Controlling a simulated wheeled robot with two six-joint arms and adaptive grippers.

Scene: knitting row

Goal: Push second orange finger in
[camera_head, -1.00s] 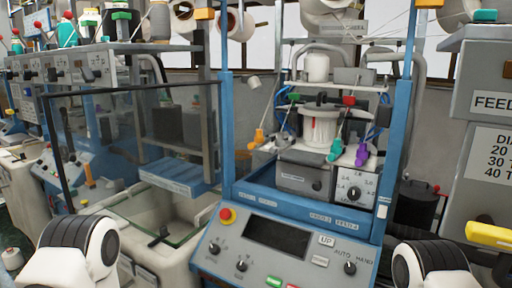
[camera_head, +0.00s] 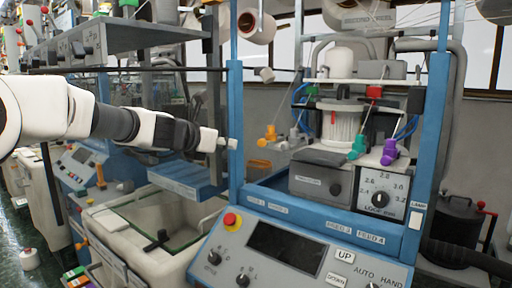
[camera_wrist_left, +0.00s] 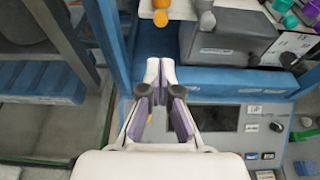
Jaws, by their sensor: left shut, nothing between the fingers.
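An orange finger (camera_head: 267,137) stands at the left of the row of coloured fingers on the knitting machine. It also shows at the top of the left wrist view (camera_wrist_left: 160,17), beyond my fingertips. Only one orange finger is clear; I cannot tell a second one apart. A grey finger (camera_head: 297,136), a teal finger (camera_head: 357,148) and a purple finger (camera_head: 391,151) stand to its right. My left gripper (camera_head: 226,144) is shut and empty, left of the orange finger by the blue post, apart from it in the picture. My right gripper is not in view.
A blue upright post (camera_head: 234,120) stands between my left gripper and the machine head. A grey box with a dial (camera_head: 380,199) sits below the fingers. The control panel (camera_head: 290,250) with a red button is in front. A glass-lidded bin (camera_head: 150,226) lies below my left arm.

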